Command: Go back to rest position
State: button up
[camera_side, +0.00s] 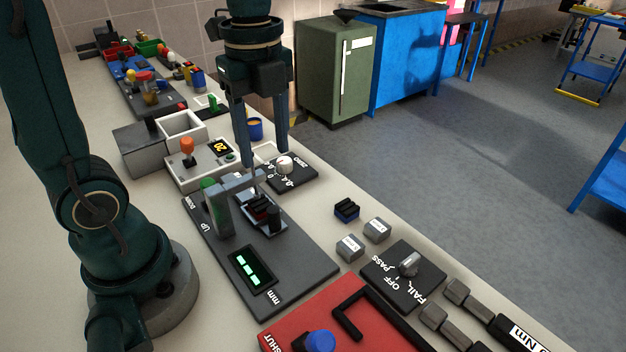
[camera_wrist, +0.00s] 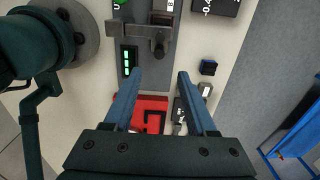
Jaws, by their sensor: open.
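My gripper (camera_side: 262,135) points down above the bench, its two long blue-grey fingers spread apart with nothing between them. In the wrist view my gripper (camera_wrist: 157,88) is also open and empty. In the side view the fingers overlap the area just behind the sliding jack panel (camera_side: 302,268), a dark plate with a grey bracket (camera_side: 222,208), a small carriage (camera_side: 266,215) and a lit green display (camera_side: 249,268). In the wrist view the panel's green display (camera_wrist: 128,62) is left of the fingers. Whether a fingertip touches anything is hard to tell.
A white dial on a black plate (camera_side: 300,180) is close by the fingers. A joystick box (camera_side: 200,165) stands behind. A red panel (camera_side: 330,320), a PASS/OFF/FAIL switch (camera_side: 407,268) and small grey blocks (camera_side: 350,247) are in front. Floor (camera_side: 480,150) is open at right.

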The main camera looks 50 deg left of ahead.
jog(key=s+d+n+t, duration=0.2)
jog(key=s+n+t, duration=0.3)
jog(key=n, duration=1.3)
jog(key=shift+s+d+f+t, duration=0.2)
jog(key=shift+s+d+t, duration=0.1)
jog(key=shift+s+d, duration=0.1)
